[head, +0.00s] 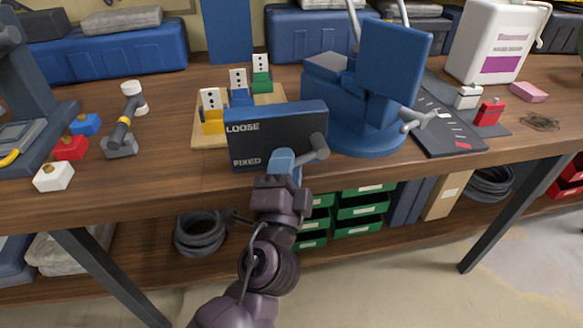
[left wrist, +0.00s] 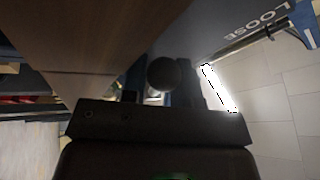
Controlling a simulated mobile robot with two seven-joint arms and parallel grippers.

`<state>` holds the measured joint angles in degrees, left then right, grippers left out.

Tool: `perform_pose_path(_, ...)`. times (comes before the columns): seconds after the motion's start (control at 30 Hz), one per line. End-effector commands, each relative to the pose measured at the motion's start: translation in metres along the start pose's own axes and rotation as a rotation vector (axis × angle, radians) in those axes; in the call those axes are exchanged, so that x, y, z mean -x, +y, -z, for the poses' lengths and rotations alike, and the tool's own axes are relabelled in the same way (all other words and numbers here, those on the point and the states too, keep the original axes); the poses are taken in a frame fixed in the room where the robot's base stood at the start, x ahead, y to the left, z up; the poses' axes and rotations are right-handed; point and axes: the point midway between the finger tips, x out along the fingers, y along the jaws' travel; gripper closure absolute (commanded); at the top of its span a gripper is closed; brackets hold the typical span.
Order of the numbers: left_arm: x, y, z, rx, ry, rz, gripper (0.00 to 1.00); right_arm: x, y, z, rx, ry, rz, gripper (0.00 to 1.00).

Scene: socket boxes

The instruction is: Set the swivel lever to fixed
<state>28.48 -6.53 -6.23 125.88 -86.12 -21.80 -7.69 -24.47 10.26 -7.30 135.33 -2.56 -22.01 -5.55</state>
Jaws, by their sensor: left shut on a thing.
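A dark panel (head: 277,125) stands at the front of the bench, with LOOSE printed at its upper left and FIXED at its lower left. The grey swivel lever (head: 318,147) is on the right part of the panel and slants down and left, toward the FIXED side. My left gripper (head: 283,163) is in front of the panel's lower edge, shut on the lever's end. In the left wrist view a dark round knob (left wrist: 163,73) sits between the fingers, and LOOSE shows at the upper right. The fingers hide part of the lever. My right gripper is out of view.
The big blue vise (head: 367,110) stands right behind the panel. A wooden board with yellow, blue and green socket boxes (head: 238,85) is behind it to the left. Bare bench (head: 165,165) lies left of the panel.

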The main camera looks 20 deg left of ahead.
Motion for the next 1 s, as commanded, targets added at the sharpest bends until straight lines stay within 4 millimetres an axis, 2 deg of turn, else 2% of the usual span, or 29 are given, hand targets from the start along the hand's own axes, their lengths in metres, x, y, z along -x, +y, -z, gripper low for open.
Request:
perform_pose_path(0.03,0.0024,0.0076,-0.002,0.005,-0.004,-0.006,1.0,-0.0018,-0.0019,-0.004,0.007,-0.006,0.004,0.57)
perform_pose_path(0.7,0.0008,0.0044,0.0003,0.039,-0.009,0.013,1.0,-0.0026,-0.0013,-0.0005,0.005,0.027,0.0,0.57)
perform_pose_path(0.73,0.0009,0.0045,0.0003,0.039,-0.009,0.012,0.71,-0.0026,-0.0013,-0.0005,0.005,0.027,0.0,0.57)
perform_pose_path(0.77,0.0009,0.0046,0.0003,0.039,-0.009,0.012,0.66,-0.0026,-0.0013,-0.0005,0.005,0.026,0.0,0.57)
perform_pose_path(0.8,0.0009,0.0047,0.0003,0.039,-0.009,0.012,0.62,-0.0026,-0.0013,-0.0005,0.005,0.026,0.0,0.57)
perform_pose_path(1.0,0.0011,0.0056,0.0002,0.038,-0.008,0.01,0.62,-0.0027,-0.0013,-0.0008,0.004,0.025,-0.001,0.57)
